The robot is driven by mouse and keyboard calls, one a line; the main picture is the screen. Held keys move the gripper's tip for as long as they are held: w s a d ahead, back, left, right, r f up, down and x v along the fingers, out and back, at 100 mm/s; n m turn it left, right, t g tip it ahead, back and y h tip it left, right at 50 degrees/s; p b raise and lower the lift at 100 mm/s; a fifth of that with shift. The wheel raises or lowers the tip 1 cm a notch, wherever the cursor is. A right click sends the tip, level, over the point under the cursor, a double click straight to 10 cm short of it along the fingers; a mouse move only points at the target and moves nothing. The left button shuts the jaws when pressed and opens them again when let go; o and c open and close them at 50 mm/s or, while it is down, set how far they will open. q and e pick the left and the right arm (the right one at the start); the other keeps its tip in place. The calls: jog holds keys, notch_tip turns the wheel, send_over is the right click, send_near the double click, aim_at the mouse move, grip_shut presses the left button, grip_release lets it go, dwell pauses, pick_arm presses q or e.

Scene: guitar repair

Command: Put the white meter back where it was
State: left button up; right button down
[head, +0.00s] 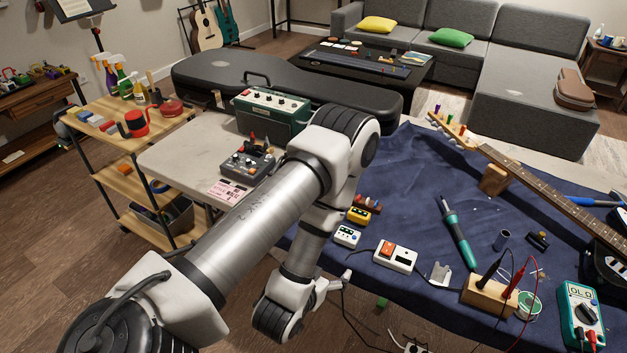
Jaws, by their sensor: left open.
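A meter (580,317) with a white face, a dark dial and a teal casing lies at the right end of the blue cloth, with red and black leads by it. A white box with an orange switch (396,256) and a small white pedal-like box (347,236) lie near the cloth's front edge; I cannot tell whether either counts as the white meter. My left gripper (342,282) is open and small in view, by the front edge, below the small white box and apart from it. Its fingers are partly hidden by my wrist. My right gripper is not in view.
The blue cloth (405,185) also bears a teal soldering iron (458,232), a wooden block (490,294) with probes, a green-rimmed cup (527,305) and a guitar neck (560,203). A yellow pedal (358,215) sits behind the small white box. Cables hang at the front edge.

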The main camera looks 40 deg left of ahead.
pick_arm(q)
jog(key=s+d+f+m+g+h, duration=0.1)
jog(key=s+d+f+g, duration=0.1)
jog(key=s+f+g, duration=0.4)
jog(key=s+d+f+m+g+h, duration=0.1)
jog(key=s+d+f+g, duration=0.2)
jog(key=s+f+g, duration=0.3)
jog(key=s, duration=0.4)
jog(key=shift+s+d+h, duration=0.15)
jog(key=shift+s+h, duration=0.1)
jog(key=shift+h, duration=0.15)
jog(key=shift+f, duration=0.1)
